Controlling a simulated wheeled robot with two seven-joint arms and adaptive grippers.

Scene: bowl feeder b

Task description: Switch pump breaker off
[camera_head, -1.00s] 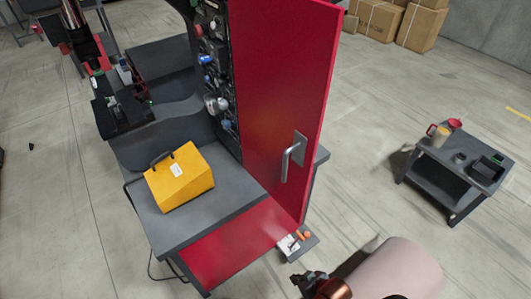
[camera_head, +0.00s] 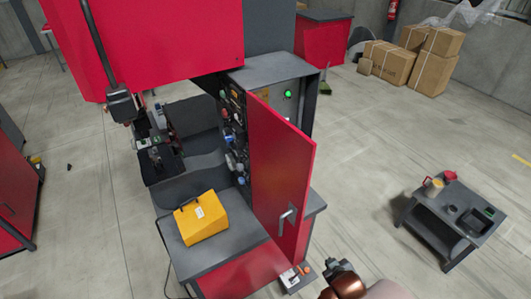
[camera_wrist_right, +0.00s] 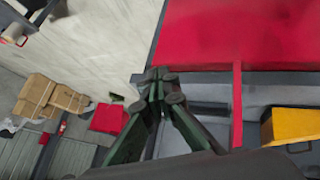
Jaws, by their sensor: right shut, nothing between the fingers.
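The pump breaker cannot be told apart among the small knobs and switches. Those fittings sit on the dark control panel (camera_head: 232,135) in the head view, partly hidden by the open red door (camera_head: 280,160). The door has a grey handle (camera_head: 287,218). My right gripper (camera_head: 338,268) is at the bottom of the head view, in front of and below the door, apart from the panel. In the right wrist view its fingers (camera_wrist_right: 160,85) are shut and empty, with a red surface (camera_wrist_right: 240,35) beyond. My left gripper is not in view.
A yellow case (camera_head: 205,222) sits on the machine's grey ledge. A green light (camera_head: 288,93) glows on a grey face behind the door. A small dark table (camera_head: 445,235) with cups stands at right. Cardboard boxes (camera_head: 410,60) lie at the back.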

